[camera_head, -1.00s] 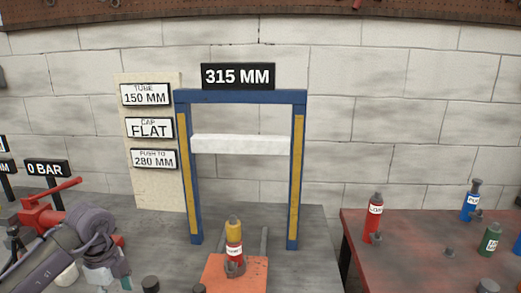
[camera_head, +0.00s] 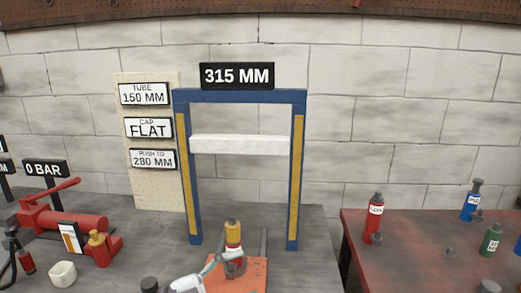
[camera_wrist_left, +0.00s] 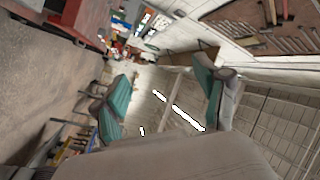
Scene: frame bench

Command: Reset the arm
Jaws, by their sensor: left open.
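My left gripper (camera_wrist_left: 160,70) shows only in the left wrist view. Its two teal-padded fingers stand wide apart with nothing between them, and it faces out into the room. It is out of the head view. My right gripper is in neither view. In the head view, a red bottle jack with a yellow top (camera_head: 233,235) stands upright on an orange plate (camera_head: 253,277) under the blue frame (camera_head: 240,96). A white beam (camera_head: 240,145) spans the frame above it, with a clear gap. A pale grey jointed part (camera_head: 190,284) reaches in at the bottom edge; I cannot tell what it is.
A red hand pump (camera_head: 75,225) and a white cup-like piece (camera_head: 62,273) are at the left of the grey bench. Signs stand behind. A red table (camera_head: 410,240) at the right holds a red bottle (camera_head: 374,218), a blue one (camera_head: 471,200) and a green one (camera_head: 490,240).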

